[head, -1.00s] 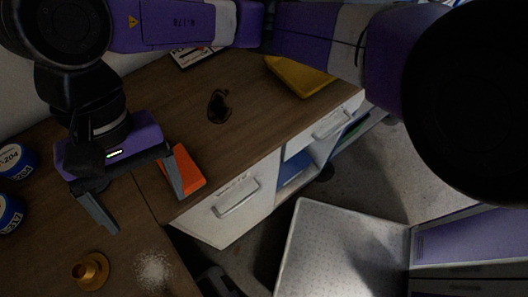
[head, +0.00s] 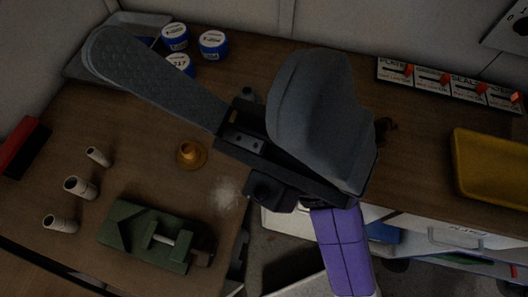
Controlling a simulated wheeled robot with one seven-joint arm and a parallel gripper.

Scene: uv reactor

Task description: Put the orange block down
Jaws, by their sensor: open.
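My gripper (head: 210,65) is raised close in front of the head camera. Its two dark grey fingers are spread wide and I see nothing held between them. The orange block is not visible in the head view now; my gripper and arm cover part of the wooden desk (head: 120,165), including the stretch near its front edge above the drawers, so I cannot tell where the block lies.
Blue-and-white jars (head: 212,43), a brass piece (head: 190,154), a green vise (head: 150,238) and several white cylinders (head: 80,186) stand on the desk. A yellow tray (head: 490,165) and a red-switch panel (head: 440,80) are at right. A grey tray (head: 75,68) is at upper left.

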